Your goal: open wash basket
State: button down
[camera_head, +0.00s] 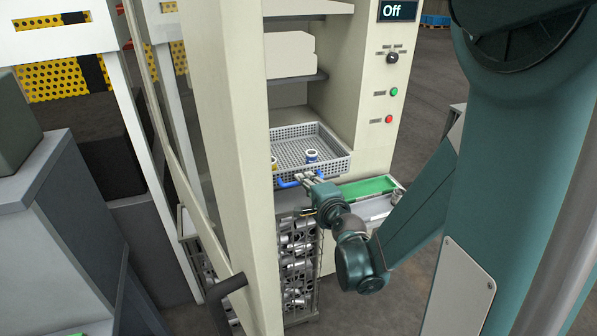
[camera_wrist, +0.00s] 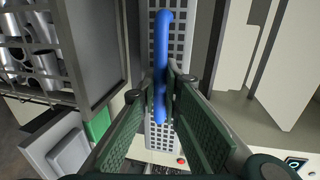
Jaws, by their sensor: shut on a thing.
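The wash basket (camera_head: 338,168) is a light grey perforated tray in the open cabinet, at the height of its lower opening. A small white and blue part (camera_head: 311,155) and a yellow part (camera_head: 274,163) lie in it. A blue handle (camera_head: 288,184) is on its front. My gripper (camera_head: 307,180) is at the basket's front and shut on this handle. In the wrist view, the blue handle (camera_wrist: 162,45) stands between the fingers of my gripper (camera_wrist: 160,88), with the basket's perforated wall (camera_wrist: 180,42) behind it. The far left of the basket is hidden by the cabinet door.
The tall cream cabinet door (camera_head: 240,150) stands open at left with a dark handle (camera_head: 228,286). A rack of metal parts (camera_head: 298,262) stands below the basket. A green-topped tray (camera_head: 368,187) is just right of my gripper. A panel reads "Off" (camera_head: 396,11).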

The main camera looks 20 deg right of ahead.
jog(key=f+v, duration=0.2)
jog(key=v, duration=1)
jog(key=shift+s+f, duration=0.25)
jog(key=shift+s, duration=0.25)
jog(key=c, duration=2.8)
grip_release()
jog(key=shift+o, duration=0.2)
jog(key=shift+s, duration=0.15)
jog(key=v, duration=1.1)
jog(key=shift+s, duration=0.2)
jog(key=shift+s, duration=0.1)
